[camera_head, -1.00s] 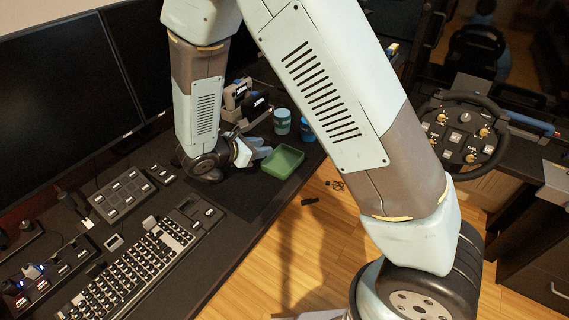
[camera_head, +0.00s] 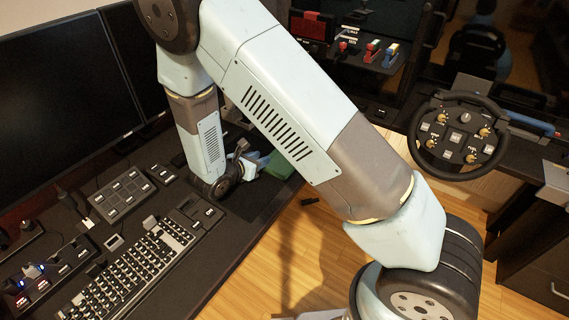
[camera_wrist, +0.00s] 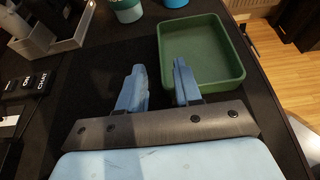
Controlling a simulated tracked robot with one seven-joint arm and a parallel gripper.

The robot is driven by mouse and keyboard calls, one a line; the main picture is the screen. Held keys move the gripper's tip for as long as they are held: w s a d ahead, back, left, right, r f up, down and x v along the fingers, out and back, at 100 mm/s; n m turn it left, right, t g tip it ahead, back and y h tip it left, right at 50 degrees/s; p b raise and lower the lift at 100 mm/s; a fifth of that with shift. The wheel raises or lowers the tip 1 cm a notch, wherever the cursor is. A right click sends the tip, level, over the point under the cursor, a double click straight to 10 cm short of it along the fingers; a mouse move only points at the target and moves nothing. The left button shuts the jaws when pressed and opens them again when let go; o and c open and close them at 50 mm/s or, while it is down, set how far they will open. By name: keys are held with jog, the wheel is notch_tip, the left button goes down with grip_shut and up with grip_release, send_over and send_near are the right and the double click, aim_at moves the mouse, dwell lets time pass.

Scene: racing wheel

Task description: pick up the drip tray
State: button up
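The drip tray is a shallow green square tray (camera_wrist: 204,50) lying on the dark desk, ahead of my gripper and slightly right in the wrist view. In the head view only part of the green tray (camera_head: 284,165) shows beside my arm. My gripper (camera_wrist: 158,72) has two blue fingers with a clear gap between them and nothing in the gap. The right fingertip is close to the tray's near left corner; I cannot tell whether they touch. In the head view my gripper (camera_head: 254,164) is low over the desk, partly hidden by my arm.
A teal cup (camera_wrist: 126,8) stands beyond the tray, and a grey holder (camera_wrist: 52,28) is at the upper left. The desk's right edge lies just right of the tray, with wooden floor below. A keyboard (camera_head: 135,268) and monitors (camera_head: 62,105) are at the left.

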aim_at(283, 161)
jog(key=shift+x, duration=2.8)
jog(key=shift+r, duration=0.1)
grip_shut()
